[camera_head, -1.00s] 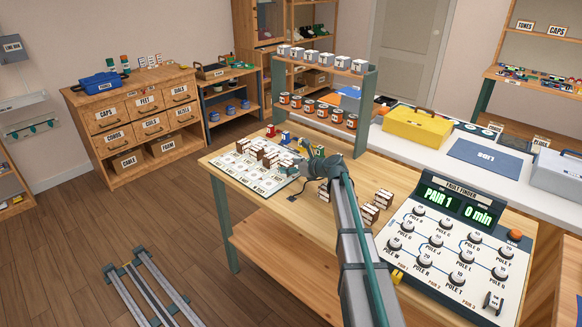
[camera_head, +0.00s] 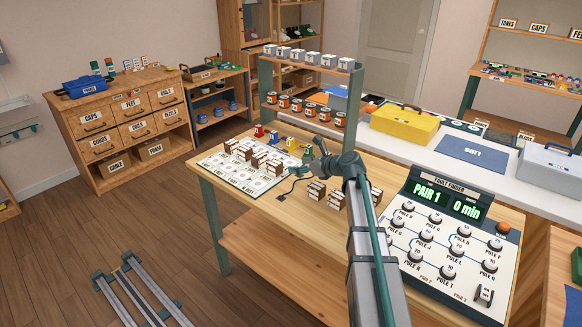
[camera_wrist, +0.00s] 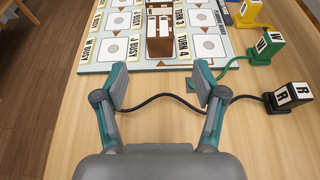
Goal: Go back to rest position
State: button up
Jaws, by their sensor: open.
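My gripper (camera_wrist: 159,88) is open and empty. In the wrist view its two fingers stand apart over bare wooden tabletop and a black cable, just short of the white board (camera_wrist: 92,57). A brown-and-white block (camera_wrist: 160,35) stands on the board ahead of the fingers, apart from them. In the head view my gripper (camera_head: 312,168) is above the wooden bench (camera_head: 240,207), right of the board (camera_head: 235,182). My arm rises from the bottom edge and hides part of the bench.
Brown-and-white blocks (camera_head: 317,190) stand on the bench. A black plug block (camera_wrist: 290,97) and a green one (camera_wrist: 262,48) lie right of the fingers. A shelf rack (camera_head: 362,100) rises behind.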

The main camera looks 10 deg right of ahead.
jog(key=shift+s+d+r, duration=0.25)
jog(key=shift+s+d, duration=0.1)
jog(key=shift+s, duration=0.15)
